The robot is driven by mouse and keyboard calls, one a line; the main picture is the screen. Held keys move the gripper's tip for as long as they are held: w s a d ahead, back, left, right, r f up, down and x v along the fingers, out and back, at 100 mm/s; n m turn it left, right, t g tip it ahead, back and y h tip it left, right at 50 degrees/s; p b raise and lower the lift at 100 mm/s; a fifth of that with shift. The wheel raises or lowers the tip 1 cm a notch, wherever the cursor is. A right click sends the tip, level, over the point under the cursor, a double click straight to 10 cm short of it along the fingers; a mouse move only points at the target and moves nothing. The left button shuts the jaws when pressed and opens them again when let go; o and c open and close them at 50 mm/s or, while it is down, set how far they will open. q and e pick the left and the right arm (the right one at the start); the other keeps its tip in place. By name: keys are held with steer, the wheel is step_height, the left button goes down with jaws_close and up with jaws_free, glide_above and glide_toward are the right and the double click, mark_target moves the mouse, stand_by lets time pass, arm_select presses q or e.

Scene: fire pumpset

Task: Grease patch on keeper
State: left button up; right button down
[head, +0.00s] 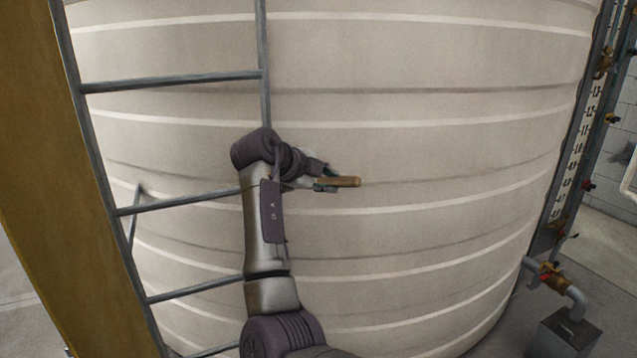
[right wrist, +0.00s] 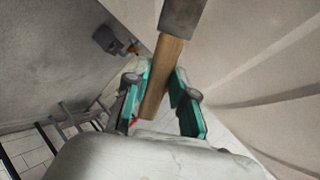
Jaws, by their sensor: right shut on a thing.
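My right gripper (head: 326,182) is shut on a wooden-handled tool (head: 346,181) in front of the big tank. In the right wrist view, the gripper's green-lined fingers (right wrist: 163,88) stand on both sides of the tool's wooden handle (right wrist: 164,75), and a grey end piece shows at the top. I cannot make out a keeper or a grease patch in either view. My left gripper is not in view.
A large cream ribbed tank (head: 420,140) fills the head view. A grey ladder (head: 180,81) stands before it at left, beside a yellow-brown upright (head: 60,190). At right are a level scale (head: 578,150) and a pipe with a valve (head: 552,275).

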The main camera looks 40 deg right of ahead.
steer(key=shift+w+a, duration=0.3)
steer(key=shift+a, duration=0.65)
steer(key=shift+w+a, duration=0.3)
steer(key=shift+a, duration=0.65)
steer(key=s+a+b, duration=0.1)
steer(key=s+b, duration=0.1)
steer(key=s, duration=0.4)
steer(key=shift+a, duration=0.15)
steer(key=shift+s+a+b, duration=0.2)
steer(key=shift+s, duration=0.5)
steer(key=shift+s+a+b, duration=0.15)
steer(key=shift+s, duration=0.55)
